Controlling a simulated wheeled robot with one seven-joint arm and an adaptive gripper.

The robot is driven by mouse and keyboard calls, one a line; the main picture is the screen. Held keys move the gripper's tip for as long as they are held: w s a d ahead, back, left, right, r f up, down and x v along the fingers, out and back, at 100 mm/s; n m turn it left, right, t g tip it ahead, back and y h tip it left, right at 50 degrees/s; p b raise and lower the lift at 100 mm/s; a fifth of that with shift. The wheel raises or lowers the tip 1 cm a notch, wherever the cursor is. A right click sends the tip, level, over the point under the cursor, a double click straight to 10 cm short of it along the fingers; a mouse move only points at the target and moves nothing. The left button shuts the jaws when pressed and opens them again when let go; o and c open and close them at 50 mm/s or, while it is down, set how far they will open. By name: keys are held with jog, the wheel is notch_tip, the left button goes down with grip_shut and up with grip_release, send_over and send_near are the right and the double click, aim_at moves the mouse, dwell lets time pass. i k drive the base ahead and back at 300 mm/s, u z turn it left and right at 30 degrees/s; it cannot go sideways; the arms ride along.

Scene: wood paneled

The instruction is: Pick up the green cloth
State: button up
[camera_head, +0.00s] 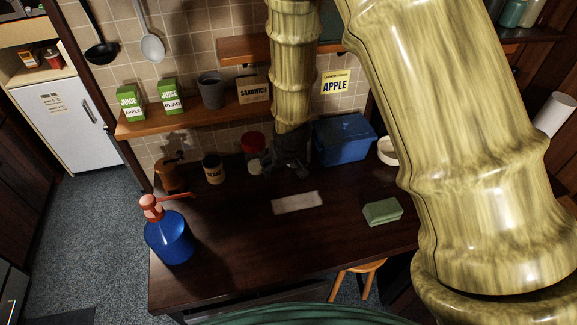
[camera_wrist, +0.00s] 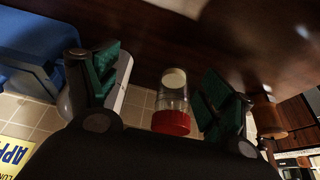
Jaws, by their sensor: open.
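A green folded cloth (camera_head: 382,211) lies as a thick pad near the right front of the dark wooden counter. My gripper (camera_head: 286,165) is over the back of the counter, up and to the left of the cloth in the head view, and well apart from it. In the wrist view, my gripper (camera_wrist: 158,70) is open, with green-padded fingers spread wide. A clear jar with a red lid (camera_wrist: 173,98) shows beyond and between them, and nothing is clearly held. The green cloth cannot be made out in the wrist view.
A flat whitish cloth (camera_head: 297,202) lies left of the green one. A blue bin (camera_head: 344,139) and a white bowl (camera_head: 388,151) stand behind. A blue pump bottle (camera_head: 168,238) stands front left. The wooden shelf (camera_head: 200,118) is above. The front middle counter is bare.

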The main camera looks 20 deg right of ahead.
aim_at(388, 210)
jog(key=k, duration=1)
